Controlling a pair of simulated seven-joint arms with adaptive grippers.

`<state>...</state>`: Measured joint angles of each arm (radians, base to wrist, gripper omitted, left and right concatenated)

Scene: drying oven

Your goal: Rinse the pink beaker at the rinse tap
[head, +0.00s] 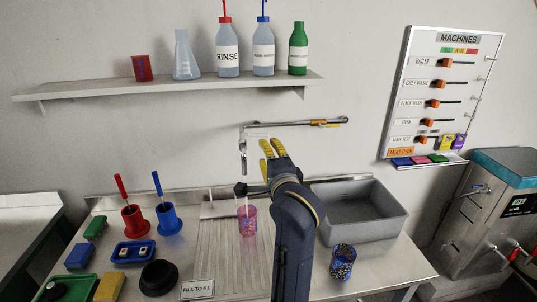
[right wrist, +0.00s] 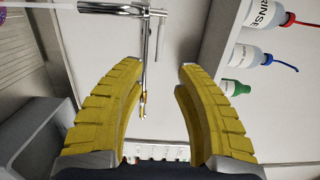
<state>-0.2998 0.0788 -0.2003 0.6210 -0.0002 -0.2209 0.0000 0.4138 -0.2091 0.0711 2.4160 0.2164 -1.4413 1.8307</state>
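The pink beaker (head: 249,222) stands upright on the ribbed drainboard (head: 222,245), just left of my right forearm. A thin pale streak, which looks like water, runs down into it from above; a sliver of pink shows at the right wrist view's top left corner. The rinse tap (head: 243,158) hangs from a wall pipe above the beaker. My right gripper (head: 271,148) is raised just right of the tap spout, its yellow fingers apart and empty. In the right wrist view the metal tap pipe (right wrist: 146,60) shows beyond the open fingers. My left gripper is out of view.
A grey sink basin (head: 365,228) lies right of my forearm, with a dark speckled beaker (head: 343,262) in front. Red (head: 133,218) and blue (head: 168,218) holders stand left. A shelf (head: 170,87) of bottles hangs above; a machine panel (head: 440,95) is at right.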

